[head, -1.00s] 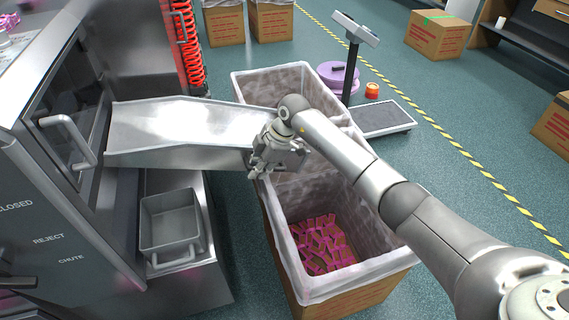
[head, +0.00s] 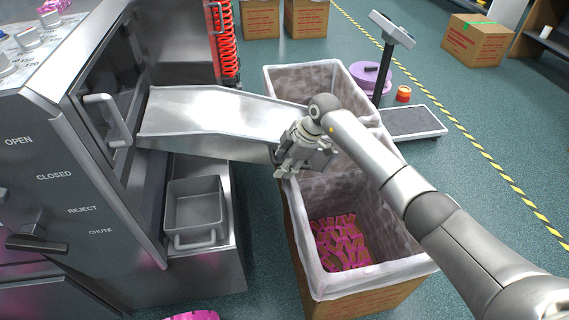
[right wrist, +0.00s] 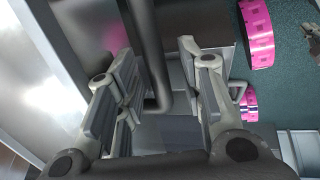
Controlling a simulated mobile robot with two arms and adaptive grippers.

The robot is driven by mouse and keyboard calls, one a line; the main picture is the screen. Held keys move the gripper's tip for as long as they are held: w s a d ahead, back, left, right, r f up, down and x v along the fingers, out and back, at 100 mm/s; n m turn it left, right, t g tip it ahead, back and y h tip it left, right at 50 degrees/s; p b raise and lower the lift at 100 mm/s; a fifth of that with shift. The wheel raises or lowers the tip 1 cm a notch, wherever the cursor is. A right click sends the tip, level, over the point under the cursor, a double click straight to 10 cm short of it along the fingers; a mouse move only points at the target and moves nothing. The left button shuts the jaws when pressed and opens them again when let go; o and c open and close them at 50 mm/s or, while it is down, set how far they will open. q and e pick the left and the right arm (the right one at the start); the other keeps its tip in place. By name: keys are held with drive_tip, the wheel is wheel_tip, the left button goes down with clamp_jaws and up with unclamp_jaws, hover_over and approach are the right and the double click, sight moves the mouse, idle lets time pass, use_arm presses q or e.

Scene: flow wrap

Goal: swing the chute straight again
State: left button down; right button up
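The chute (head: 215,112) is a shiny metal trough that runs from the machine on the left toward the two lined boxes. Its free end reaches the boxes' near left edge, around where they meet. My right gripper (head: 287,168) is at that end, pointing down, and hides part of it. In the right wrist view my gripper's fingers (right wrist: 158,95) stand apart. A dark grey bar (right wrist: 150,50) shows between or beyond them; I cannot tell whether they touch it. A bright metal surface lies on the left there. My left gripper is not in view.
The far box (head: 275,85) has a bare liner; the near box (head: 310,265) holds pink pieces. A grey bin (head: 182,212) sits below the chute. A black lever (head: 38,243) is on the machine's labelled panel. A scale (head: 415,122) stands behind the boxes.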

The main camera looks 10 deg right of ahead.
drive_tip(key=v, duration=1.2)
